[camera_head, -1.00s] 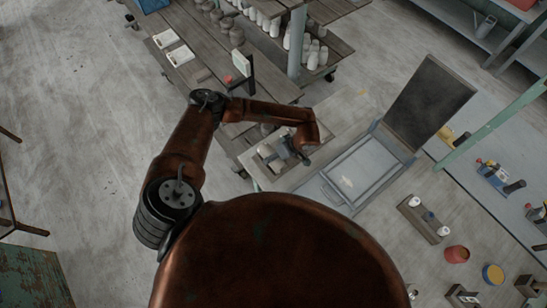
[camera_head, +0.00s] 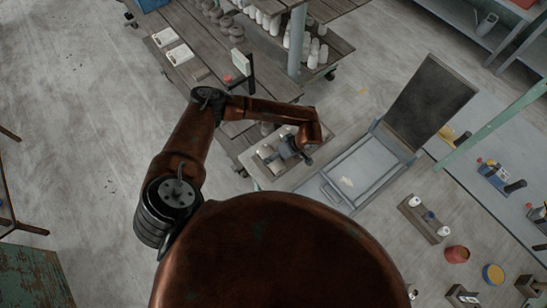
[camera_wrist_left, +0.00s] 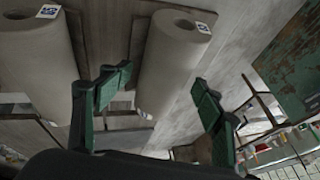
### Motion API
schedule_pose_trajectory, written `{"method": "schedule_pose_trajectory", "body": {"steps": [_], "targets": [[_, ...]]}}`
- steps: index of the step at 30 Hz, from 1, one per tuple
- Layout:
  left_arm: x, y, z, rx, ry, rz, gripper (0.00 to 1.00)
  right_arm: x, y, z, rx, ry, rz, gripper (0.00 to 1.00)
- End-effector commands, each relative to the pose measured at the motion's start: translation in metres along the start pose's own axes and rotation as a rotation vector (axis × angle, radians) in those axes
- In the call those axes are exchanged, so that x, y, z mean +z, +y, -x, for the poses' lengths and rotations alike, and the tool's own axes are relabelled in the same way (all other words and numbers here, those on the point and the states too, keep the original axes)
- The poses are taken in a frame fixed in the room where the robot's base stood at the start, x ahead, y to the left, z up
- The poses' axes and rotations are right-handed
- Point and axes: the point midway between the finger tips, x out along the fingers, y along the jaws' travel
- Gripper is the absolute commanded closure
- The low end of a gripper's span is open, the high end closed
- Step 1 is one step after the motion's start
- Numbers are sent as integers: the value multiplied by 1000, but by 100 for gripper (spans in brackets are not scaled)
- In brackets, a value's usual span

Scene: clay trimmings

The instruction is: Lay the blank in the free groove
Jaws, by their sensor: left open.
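Two pale grey cylindrical blanks with blue-and-white labels on their ends show in the left wrist view, the right one (camera_wrist_left: 172,62) and the left one (camera_wrist_left: 38,65). They lie roughly parallel with a gap between them. My left gripper (camera_wrist_left: 158,100) is open, its green-padded fingers spread, with the right blank showing between them; I see no finger closed on it. In the head view my left gripper (camera_head: 290,150) is over the small rack (camera_head: 262,180) that holds pale pieces. The gripper hides part of the rack, and I cannot tell which groove is free. My right gripper is out of view.
A grey press-like frame (camera_head: 368,172) with a raised dark lid (camera_head: 430,100) stands right of the rack. A small block with cups (camera_head: 425,218) is further right.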

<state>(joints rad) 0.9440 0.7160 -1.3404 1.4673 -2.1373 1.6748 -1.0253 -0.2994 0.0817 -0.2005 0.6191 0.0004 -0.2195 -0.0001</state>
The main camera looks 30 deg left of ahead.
Motion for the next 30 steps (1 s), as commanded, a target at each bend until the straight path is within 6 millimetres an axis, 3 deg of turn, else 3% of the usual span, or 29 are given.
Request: {"method": "schedule_pose_trajectory", "body": {"steps": [9, 15, 30], "targets": [[0, 1, 68, 4, 1, -3, 38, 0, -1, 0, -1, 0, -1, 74], [0, 0, 96, 2, 2, -2, 38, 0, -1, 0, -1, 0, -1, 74], [1, -1, 105, 0, 1, -2, 38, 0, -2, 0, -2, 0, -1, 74]]}}
